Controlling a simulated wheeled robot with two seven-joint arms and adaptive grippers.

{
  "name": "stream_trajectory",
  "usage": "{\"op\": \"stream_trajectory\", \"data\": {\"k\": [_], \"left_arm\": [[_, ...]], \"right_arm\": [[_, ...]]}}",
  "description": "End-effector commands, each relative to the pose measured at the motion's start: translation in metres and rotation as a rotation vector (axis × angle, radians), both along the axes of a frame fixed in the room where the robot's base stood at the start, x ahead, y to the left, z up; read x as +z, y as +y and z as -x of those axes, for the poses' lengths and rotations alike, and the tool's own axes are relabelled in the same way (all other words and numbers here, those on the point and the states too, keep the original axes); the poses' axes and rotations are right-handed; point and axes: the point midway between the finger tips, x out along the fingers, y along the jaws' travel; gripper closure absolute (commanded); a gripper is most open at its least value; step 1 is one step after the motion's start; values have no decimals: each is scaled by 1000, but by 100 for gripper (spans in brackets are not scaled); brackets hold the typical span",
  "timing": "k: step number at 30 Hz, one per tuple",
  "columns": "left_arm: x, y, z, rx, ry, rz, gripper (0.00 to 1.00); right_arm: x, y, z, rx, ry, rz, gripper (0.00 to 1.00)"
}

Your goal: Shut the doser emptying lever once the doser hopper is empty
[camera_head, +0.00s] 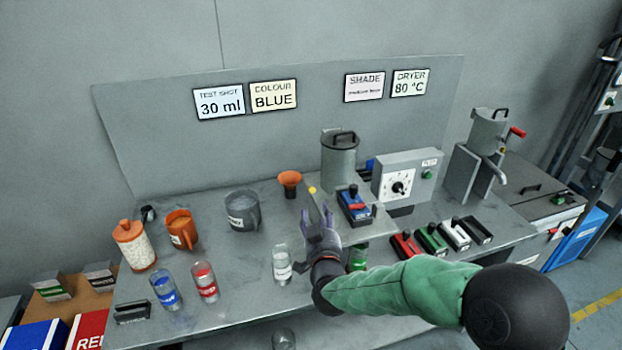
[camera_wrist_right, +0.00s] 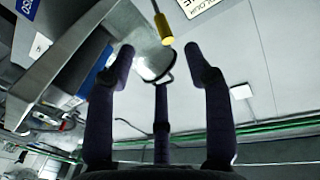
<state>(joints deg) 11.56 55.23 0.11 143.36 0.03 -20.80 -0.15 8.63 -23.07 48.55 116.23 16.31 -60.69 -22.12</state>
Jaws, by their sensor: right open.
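A grey cylindrical hopper (camera_head: 339,165) with a black-handled lid stands on the middle machine; its contents are hidden. A lever with a yellow tip (camera_head: 312,190) sticks out at the machine's left side. In the right wrist view the yellow tip (camera_wrist_right: 165,41) shows between and beyond my fingers, with no clear contact. My right gripper (camera_head: 318,220) is open and empty, in front of the lever; it also shows in the wrist view (camera_wrist_right: 160,70). A second grey hopper (camera_head: 487,130) with a red-handled lever (camera_head: 517,132) stands at the right. I cannot tell which lever is the emptying lever.
A blue magazine (camera_head: 354,205) sits on the middle machine, beside a dial box (camera_head: 408,178). Several magazines (camera_head: 432,240) lie to its right. A clear jar (camera_head: 282,264) stands close left of my right gripper. An orange funnel (camera_head: 290,181) and grey jug (camera_head: 242,211) are further left.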

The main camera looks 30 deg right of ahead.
Motion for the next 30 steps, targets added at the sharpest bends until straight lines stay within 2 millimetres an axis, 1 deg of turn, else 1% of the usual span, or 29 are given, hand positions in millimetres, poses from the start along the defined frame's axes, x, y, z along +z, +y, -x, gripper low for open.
{"op": "stream_trajectory", "data": {"k": [4, 7, 18, 21, 25, 30], "left_arm": [[-1, 0, 1, 0, 2, 0, 1], [-4, 0, 1, 0, 2, 0, 1], [-19, 0, 1, 0, 2, 0, 1], [-22, 0, 1, 0, 2, 0, 1], [-24, 0, 1, 0, 2, 0, 1], [-25, 0, 1, 0, 2, 0, 1]], "right_arm": [[3, -3, -3, -5, -7, 3, 48], [1, -7, -12, -6, -7, 3, 48], [0, -33, -69, -6, -6, 2, 48], [0, -39, -82, -5, -6, 2, 48], [1, -44, -92, -5, -6, 2, 48], [2, -46, -98, -4, -6, 1, 48]]}}
